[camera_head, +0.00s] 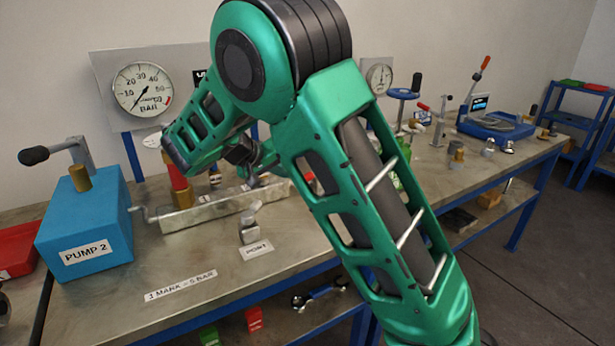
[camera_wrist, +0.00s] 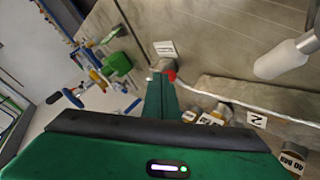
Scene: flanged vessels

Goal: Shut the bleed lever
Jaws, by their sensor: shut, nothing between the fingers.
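My gripper (camera_wrist: 160,84) reaches forward from the green hand in the wrist view, its fingers together and empty. In the wrist view its tips are close to a small fitting with a red part (camera_wrist: 170,74); I cannot tell whether they touch. In the head view a small red piece (camera_head: 309,178) shows beside my arm, over the bench. I cannot tell for sure which part is the bleed lever. In the head view my arm covers much of the bench middle, and my fingertips are not clear there.
A blue pump box marked PUMP 2 (camera_head: 85,235) with a black-knobbed handle stands at the left. A metal block (camera_head: 215,208) lies along the bench (camera_head: 190,265). A gauge (camera_head: 142,89) hangs behind. Brass fittings with tags (camera_wrist: 215,117) show right of my fingers.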

